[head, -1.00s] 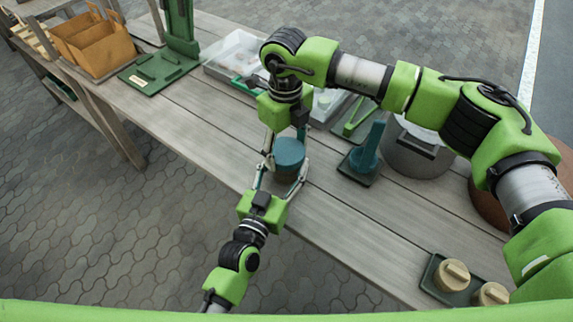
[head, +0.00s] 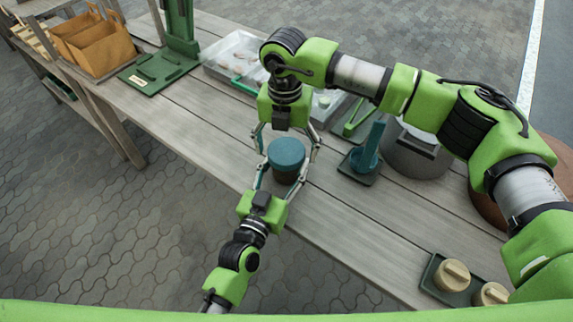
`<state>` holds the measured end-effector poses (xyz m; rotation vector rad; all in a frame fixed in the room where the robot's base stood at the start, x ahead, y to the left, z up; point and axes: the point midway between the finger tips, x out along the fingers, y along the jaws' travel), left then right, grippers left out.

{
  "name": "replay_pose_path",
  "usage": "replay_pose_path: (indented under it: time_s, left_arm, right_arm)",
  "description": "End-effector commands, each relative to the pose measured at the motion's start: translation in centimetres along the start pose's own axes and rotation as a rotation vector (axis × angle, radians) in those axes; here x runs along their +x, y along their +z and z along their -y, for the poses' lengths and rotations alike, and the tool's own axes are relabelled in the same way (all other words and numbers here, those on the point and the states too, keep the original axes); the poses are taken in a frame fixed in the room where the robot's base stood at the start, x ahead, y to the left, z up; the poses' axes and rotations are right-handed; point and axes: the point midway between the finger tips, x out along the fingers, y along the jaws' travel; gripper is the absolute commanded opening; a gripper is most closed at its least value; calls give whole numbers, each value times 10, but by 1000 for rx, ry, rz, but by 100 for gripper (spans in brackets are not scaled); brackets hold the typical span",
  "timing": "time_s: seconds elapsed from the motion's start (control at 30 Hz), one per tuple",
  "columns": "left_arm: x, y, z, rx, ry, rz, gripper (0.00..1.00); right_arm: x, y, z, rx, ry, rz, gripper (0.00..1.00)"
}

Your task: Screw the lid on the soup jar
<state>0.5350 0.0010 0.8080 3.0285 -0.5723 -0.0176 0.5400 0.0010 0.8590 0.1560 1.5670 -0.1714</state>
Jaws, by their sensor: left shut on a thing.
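The soup jar (head: 286,176) is a dark, short cylinder standing upright on the grey plank table. A round teal lid (head: 286,152) sits on top of it and looks level; whether the threads are engaged cannot be seen. My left gripper (head: 284,174) comes from the lower left and is shut on the jar, one finger on each side. My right gripper (head: 287,143) hangs over the far side of the lid. It is open, with its fingers spread on both sides of the lid and apart from it.
A teal upright tool on a dark base (head: 364,160) and a grey pot (head: 408,152) stand to the right. A clear tray (head: 232,52) and a green stand (head: 160,68) are behind. Beige knobbed pieces (head: 456,273) lie in a dark tray at front right. Planks left of the jar are bare.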

Motion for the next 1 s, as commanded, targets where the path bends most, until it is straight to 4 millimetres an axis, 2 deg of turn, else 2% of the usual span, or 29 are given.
replay_pose_path:
  time_s: [0.17,0.27,0.53,0.7,0.83,1.0]
  left_arm:
    - [0,0,0,-1,0,0,0]
    - [0,0,0,0,0,0,0]
    - [0,0,0,0,0,0,0]
    - [0,0,0,0,0,0,0]
    - [0,0,0,0,0,0,0]
    - [0,0,0,0,0,0,0]
  right_arm:
    - [-9,1,0,0,1,2,79]
    - [-24,1,-1,0,2,3,79]
    - [-82,1,-1,1,2,4,79]
    - [-108,0,-1,0,1,2,79]
    - [-118,0,0,0,0,0,79]
    - [-120,0,0,0,0,-1,79]
